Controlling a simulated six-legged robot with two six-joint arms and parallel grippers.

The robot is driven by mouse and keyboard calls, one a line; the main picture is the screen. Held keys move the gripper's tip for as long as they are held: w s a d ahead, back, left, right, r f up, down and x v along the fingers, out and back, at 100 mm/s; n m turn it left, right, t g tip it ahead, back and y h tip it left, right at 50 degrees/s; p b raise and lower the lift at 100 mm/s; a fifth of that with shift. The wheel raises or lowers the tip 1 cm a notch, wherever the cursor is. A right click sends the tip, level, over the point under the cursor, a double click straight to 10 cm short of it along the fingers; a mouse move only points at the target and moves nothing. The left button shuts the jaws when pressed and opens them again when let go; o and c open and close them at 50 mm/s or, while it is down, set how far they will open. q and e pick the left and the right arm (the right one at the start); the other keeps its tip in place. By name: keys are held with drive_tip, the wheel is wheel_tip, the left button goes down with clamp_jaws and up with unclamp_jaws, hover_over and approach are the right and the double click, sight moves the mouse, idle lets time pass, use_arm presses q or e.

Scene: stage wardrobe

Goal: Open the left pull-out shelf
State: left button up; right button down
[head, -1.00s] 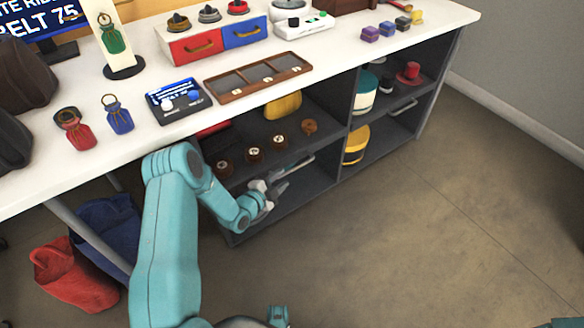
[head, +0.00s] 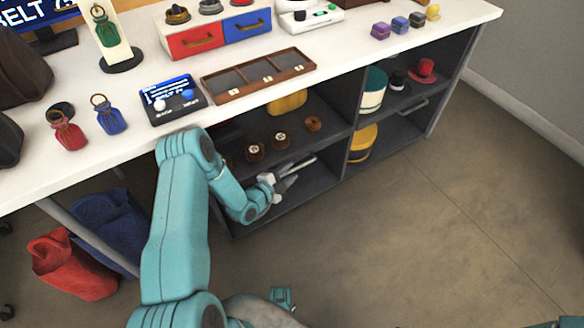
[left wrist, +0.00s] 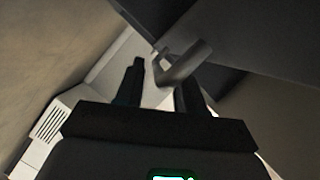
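The left pull-out shelf (head: 318,148) is a dark board under the white counter, in the left bay of the grey cabinet. It carries brown round pieces, a ring and a yellow item. A pale bar handle (head: 298,167) is at its front edge; it also shows as a grey bar in the left wrist view (left wrist: 186,64). My left gripper (head: 280,183) is at this handle. In the left wrist view its two dark fingers (left wrist: 160,82) are apart, with the handle close to the fingertips; I cannot tell whether they touch it.
The right bay holds another shelf with a handle (head: 412,107), hats and a yellow drum-like box (head: 362,142). The counter (head: 130,152) above carries pouches, a tray and drawers. Red (head: 70,262) and blue (head: 112,225) bags lie at lower left. The floor at right is clear.

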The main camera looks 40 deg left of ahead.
use_arm(q)
drive_tip(key=shift+w+f, duration=0.25)
drive_tip(key=shift+w, duration=0.1)
drive_tip(key=shift+s+r, duration=0.1)
drive_tip(key=shift+r, duration=0.1)
drive_tip(key=shift+f, duration=0.15)
drive_tip(key=shift+c, duration=0.6)
clamp_jaws()
use_arm(e)
drive_tip(key=shift+w, duration=0.3)
